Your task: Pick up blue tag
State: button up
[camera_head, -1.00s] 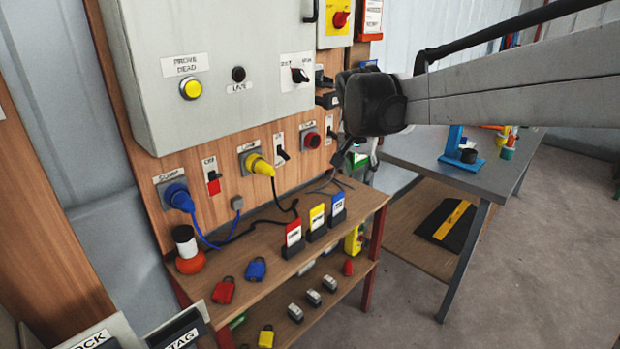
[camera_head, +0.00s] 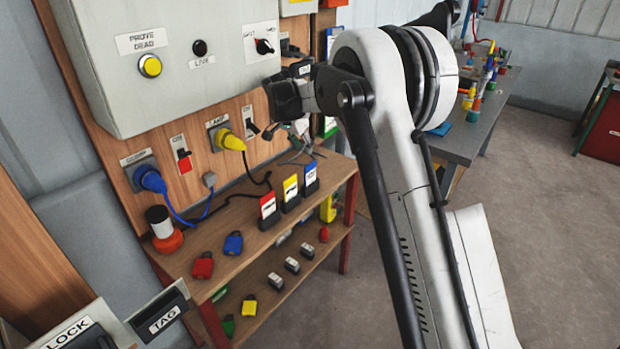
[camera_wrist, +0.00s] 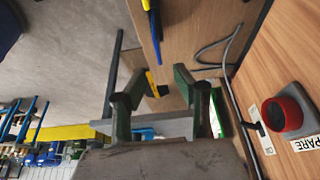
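The blue tag (camera_head: 311,173) stands upright in a black holder on the upper wooden shelf, at the right end of a row with a yellow tag (camera_head: 290,188) and a red tag (camera_head: 268,205). My gripper (camera_head: 299,135) is above and behind the tag row, close to the panel, and partly hidden by my arm. In the wrist view my gripper (camera_wrist: 158,92) shows two spread fingers with nothing between them. Blue and yellow pieces at that view's top edge may be tags, but they are cut off.
Red and blue padlocks (camera_head: 203,265) lie on the upper shelf (camera_head: 235,255), with more locks below. A grey table (camera_head: 462,140) stands behind my arm.

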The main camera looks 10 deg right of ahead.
send_near(315, 178)
jog(key=shift+w+d+f, duration=0.1)
jog(key=shift+w+f, duration=0.1)
jog(key=shift+w, duration=0.4)
jog(key=shift+s+x, duration=0.15)
jog(key=shift+x, duration=1.2)
jog(key=shift+s+x, duration=0.1)
jog(key=shift+x, duration=1.25)
grip_shut()
